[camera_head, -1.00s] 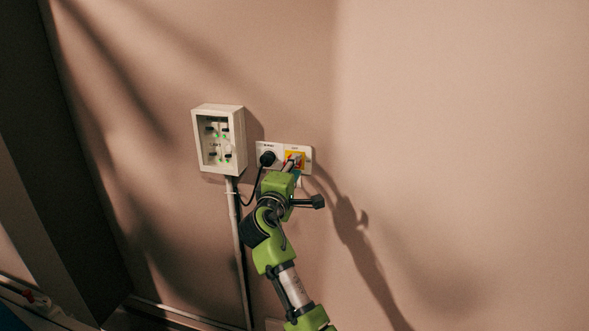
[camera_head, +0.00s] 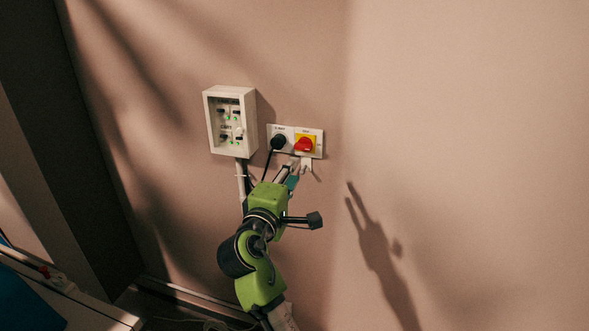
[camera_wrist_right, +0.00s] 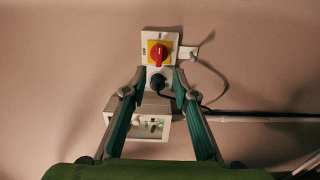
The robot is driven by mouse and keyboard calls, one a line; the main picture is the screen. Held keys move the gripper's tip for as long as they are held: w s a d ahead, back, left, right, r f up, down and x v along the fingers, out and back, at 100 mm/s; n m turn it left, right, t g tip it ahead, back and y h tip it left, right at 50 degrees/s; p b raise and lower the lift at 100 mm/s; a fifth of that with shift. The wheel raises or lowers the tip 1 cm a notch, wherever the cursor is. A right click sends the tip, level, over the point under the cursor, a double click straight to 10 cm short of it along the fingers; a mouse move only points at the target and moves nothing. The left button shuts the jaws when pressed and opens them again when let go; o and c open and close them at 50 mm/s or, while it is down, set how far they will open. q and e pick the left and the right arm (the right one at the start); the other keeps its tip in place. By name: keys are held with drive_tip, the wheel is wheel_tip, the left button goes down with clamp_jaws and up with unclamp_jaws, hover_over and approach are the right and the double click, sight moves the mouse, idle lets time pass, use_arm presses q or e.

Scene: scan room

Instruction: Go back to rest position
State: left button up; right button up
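My right gripper (camera_head: 292,170) is in front of the wall, just below a red rotary switch (camera_head: 305,144) on a yellow plate. In the right wrist view its two fingers (camera_wrist_right: 157,86) stand apart with nothing held between them. The red knob (camera_wrist_right: 158,56) shows beyond the fingertips, clear of them, with "OFF" printed on the plate to its left. My left gripper is in neither view.
A black plug (camera_head: 278,142) with a cable sits beside the switch. A white box with green lights (camera_head: 230,122) hangs to the left, above a vertical conduit. The wall on the right is bare. A pale low surface (camera_head: 75,296) stands at lower left.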

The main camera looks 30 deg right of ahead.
drive_tip(key=shift+f, duration=0.1)
idle(0.4)
drive_tip(key=w+a+f+n+y, duration=0.2)
drive_tip(key=a+f+y, duration=0.2)
drive_tip(key=f, duration=1)
drive_tip(key=w+a+f+n+y, duration=0.1)
drive_tip(key=w+a+f+y, duration=0.2)
drive_tip(key=f, duration=1.1)
drive_tip(key=s+a+f+g+y, duration=0.2)
drive_tip(key=s+f, duration=0.4)
drive_tip(key=f, duration=0.5)
drive_tip(key=s+a+f+g+y, duration=0.25)
drive_tip(key=s+f, duration=0.35)
drive_tip(key=f, duration=0.6)
drive_tip(key=s+a+f+m+g+y, duration=0.2)
drive_tip(key=s+f+m+g, duration=0.1)
drive_tip(key=s+f, duration=1.45)
drive_tip(key=s+d+f+m+g, duration=0.1)
drive_tip(key=s+f+m, duration=0.1)
drive_tip(key=s, duration=1.1)
drive_tip(key=s+d+f+m+g, duration=0.1)
drive_tip(key=s+f+m+g, duration=0.1)
drive_tip(key=s, duration=1.2)
wheel_tip(320, 180, down, 2)
drive_tip(key=shift+s+d+f+m, duration=0.25)
drive_tip(key=shift+d+m, duration=0.15)
drive_tip(key=shift+m, duration=0.4)
